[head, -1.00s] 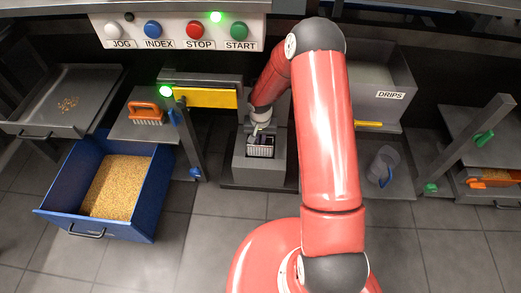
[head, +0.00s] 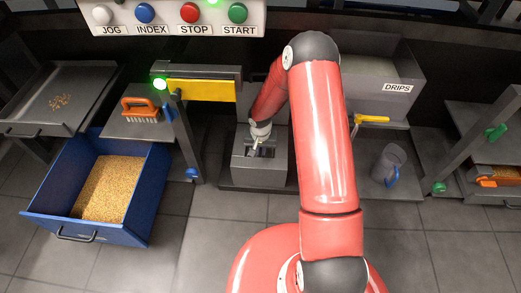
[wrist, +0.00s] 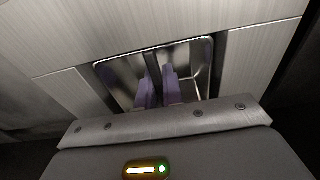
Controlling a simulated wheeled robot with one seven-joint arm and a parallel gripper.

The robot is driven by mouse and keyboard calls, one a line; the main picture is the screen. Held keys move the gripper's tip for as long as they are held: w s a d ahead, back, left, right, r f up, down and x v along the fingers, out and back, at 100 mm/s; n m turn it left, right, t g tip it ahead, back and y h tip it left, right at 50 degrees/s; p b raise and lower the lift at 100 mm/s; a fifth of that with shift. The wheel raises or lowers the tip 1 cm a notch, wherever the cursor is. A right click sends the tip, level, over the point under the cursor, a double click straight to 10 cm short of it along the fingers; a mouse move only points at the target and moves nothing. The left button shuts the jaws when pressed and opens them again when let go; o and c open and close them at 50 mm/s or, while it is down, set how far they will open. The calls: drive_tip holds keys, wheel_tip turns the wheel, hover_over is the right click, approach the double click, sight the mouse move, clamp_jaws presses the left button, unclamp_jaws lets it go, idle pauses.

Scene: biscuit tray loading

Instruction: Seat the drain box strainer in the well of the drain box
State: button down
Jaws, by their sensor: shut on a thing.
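The grey drain box (head: 248,175) stands low in the middle of the head view, with its well open at the top. My gripper (head: 261,150) points down into that opening. In the wrist view its two purple fingers (wrist: 157,88) reach inside a shiny, round-cornered metal basket or lining, shut on a thin upright piece between them. I take this shiny metal (wrist: 115,75) for the drain box strainer, down in the well with its rim near the box top. Its lower part is hidden, and I cannot tell whether it rests on the bottom.
A blue bin of crumbs (head: 45,195) stands at the left, below a shelf with an orange brush (head: 140,109). A yellow bar (head: 200,89) is left of my arm.

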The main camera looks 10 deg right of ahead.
drive_tip(key=c, duration=1.5)
unclamp_jaws()
drive_tip(key=shift+f, duration=0.1)
drive_tip(key=shift+c, duration=0.2)
wheel_tip(320, 180, up, 12)
drive_tip(key=s+p, duration=0.1)
drive_tip(key=p, duration=0.2)
drive_tip(key=shift+a, duration=0.15)
